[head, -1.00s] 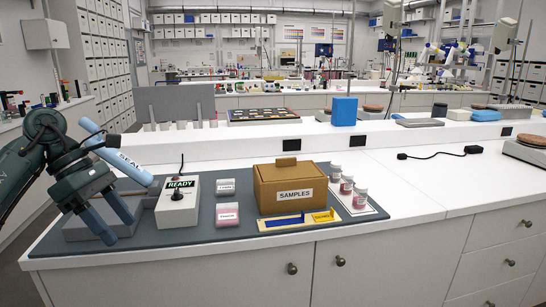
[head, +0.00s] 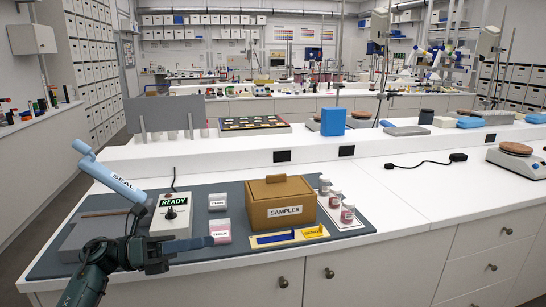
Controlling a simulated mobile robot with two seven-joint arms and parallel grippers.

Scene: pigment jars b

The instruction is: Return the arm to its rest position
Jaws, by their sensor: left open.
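My left gripper (head: 185,247) is open, at the front left edge of the bench, with its arm coming in from the bottom left. Its blue fingers point right and nothing shows between them. They pass in front of the dark mat (head: 240,248), near the small pink-labelled block (head: 219,229). A blue bar marked SEAL (head: 112,178) slants up and left over a grey block (head: 92,234), clear of the gripper. My arm partly hides the front of that block. My right gripper is out of view.
A box with a READY sign (head: 171,216) stands behind the gripper. A brown SAMPLES box (head: 283,203) and several small jars (head: 335,198) are farther right on the mat. The white bench top (head: 420,195) is largely clear to the right.

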